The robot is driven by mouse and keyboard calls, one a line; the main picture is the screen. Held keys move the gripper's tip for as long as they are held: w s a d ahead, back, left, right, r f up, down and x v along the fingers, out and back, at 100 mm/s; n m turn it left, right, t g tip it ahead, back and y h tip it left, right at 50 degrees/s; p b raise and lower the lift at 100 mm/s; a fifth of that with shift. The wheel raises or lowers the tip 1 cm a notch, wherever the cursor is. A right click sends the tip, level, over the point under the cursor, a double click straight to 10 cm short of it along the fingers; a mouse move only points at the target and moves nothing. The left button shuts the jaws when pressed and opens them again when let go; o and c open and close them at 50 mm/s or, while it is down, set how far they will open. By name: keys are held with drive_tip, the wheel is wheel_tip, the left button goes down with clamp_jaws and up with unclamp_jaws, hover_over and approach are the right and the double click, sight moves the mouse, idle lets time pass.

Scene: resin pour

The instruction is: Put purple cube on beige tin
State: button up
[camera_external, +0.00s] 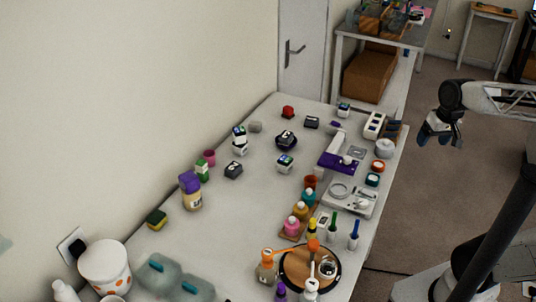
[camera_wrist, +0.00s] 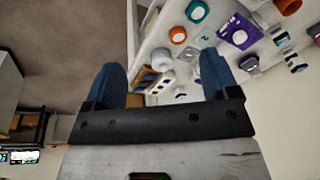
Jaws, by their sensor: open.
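My gripper (camera_external: 440,136) hangs in the air to the right of the table, open and empty. In the wrist view its two blue fingers are wide apart, with the gap between them (camera_wrist: 160,72). A small purple block (camera_external: 336,125) sits near the far end of the table; it is too small to tell whether it is a cube. A pale round tin (camera_external: 385,149) stands at the table's right edge; I cannot tell if its colour is beige. It also shows in the wrist view (camera_wrist: 162,60), beyond the fingers. No object touches the gripper.
A purple-based device (camera_external: 338,162) stands left of an orange tin (camera_external: 378,166) and a teal tin (camera_external: 372,180). A white scale (camera_external: 350,198), bottles and a round wooden board (camera_external: 296,268) fill the near right.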

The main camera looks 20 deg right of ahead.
drive_tip(key=shift+n+h, duration=0.5)
drive_tip(key=shift+h, duration=0.1)
drive_tip(key=s+d, duration=0.1)
drive_tip(key=s, duration=0.1)
drive_tip(key=s+d+f, duration=0.1)
drive_tip(key=d, duration=0.1)
drive_tip(key=shift+s+d, duration=0.15)
drive_tip(key=shift+s, duration=0.2)
